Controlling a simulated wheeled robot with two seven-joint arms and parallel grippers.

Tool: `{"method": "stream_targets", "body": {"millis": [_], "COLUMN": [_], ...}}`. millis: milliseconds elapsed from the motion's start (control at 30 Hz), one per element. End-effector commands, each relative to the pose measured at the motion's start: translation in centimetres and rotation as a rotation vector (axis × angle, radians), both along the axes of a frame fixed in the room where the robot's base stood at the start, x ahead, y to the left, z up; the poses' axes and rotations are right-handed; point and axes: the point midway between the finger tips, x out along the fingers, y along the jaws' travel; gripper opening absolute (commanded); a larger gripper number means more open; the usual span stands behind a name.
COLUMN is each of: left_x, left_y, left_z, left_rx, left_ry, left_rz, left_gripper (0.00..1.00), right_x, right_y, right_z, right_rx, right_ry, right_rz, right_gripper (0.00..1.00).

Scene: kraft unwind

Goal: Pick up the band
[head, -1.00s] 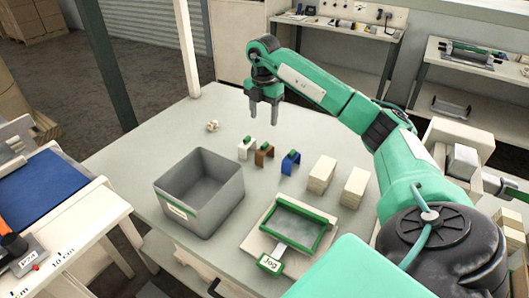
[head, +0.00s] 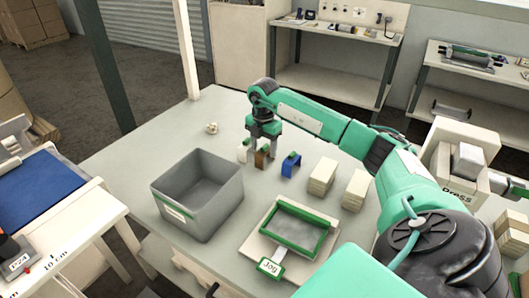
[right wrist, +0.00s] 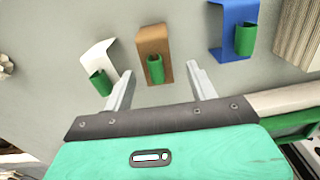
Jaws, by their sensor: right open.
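Three bent pieces stand in a row on the table, each with a green roll-like part: a white one (head: 243,153), a brown one (head: 261,158) and a blue one (head: 291,165). I cannot tell which of these parts is the band. My right gripper (head: 261,148) is open, pointing down over the brown piece and partly hiding it and the white one. In the right wrist view, the brown piece (right wrist: 152,40) lies just ahead, roughly between the fingertips (right wrist: 160,68). The white piece (right wrist: 97,52) is to its left, the blue piece (right wrist: 238,15) to its right. My left gripper is not in view.
A grey open bin (head: 197,205) stands front left. A green-framed tray (head: 297,228) with a "Jog" tag lies in front. Two pale stacks (head: 322,177) stand to the right. A small pale item (head: 211,128) lies at the back left.

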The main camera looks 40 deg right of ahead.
Motion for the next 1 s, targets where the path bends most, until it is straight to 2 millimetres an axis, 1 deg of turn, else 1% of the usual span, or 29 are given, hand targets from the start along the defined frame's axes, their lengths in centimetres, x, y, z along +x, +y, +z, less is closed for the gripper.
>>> {"method": "stream_targets", "body": {"millis": [167,200,300,433,600,667,800,833,1000], "left_x": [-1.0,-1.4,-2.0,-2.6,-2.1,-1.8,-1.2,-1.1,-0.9], "left_y": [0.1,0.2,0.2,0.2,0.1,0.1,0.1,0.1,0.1], "left_z": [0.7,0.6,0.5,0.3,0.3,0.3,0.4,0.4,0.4], "left_rx": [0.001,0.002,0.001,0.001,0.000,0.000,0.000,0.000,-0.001], "left_ry": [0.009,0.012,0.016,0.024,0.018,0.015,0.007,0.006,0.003], "left_rz": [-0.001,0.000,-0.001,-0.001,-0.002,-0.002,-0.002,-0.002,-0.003], "left_gripper": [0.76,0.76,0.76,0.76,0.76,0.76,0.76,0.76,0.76], "right_x": [0.3,0.3,0.3,0.3,0.3,0.3,0.3,0.3,0.3], "right_y": [-0.3,-0.3,-0.3,-0.4,-0.4,-0.4,-0.4,-0.4,-0.4], "right_z": [-2.5,-3.2,-4.3,-4.8,-4.8,-4.8,-4.8,-4.8,-4.8], "right_rx": [0.001,0.001,0.001,0.000,0.000,0.000,0.000,0.000,0.000], "right_ry": [0.004,0.005,0.003,0.001,0.001,0.001,0.001,0.001,0.001], "right_rz": [-0.001,0.000,0.001,0.001,0.001,0.001,0.000,0.000,0.000], "right_gripper": [0.58,0.58,0.58,0.58,0.58,0.46,0.19,0.15,0.15]}}
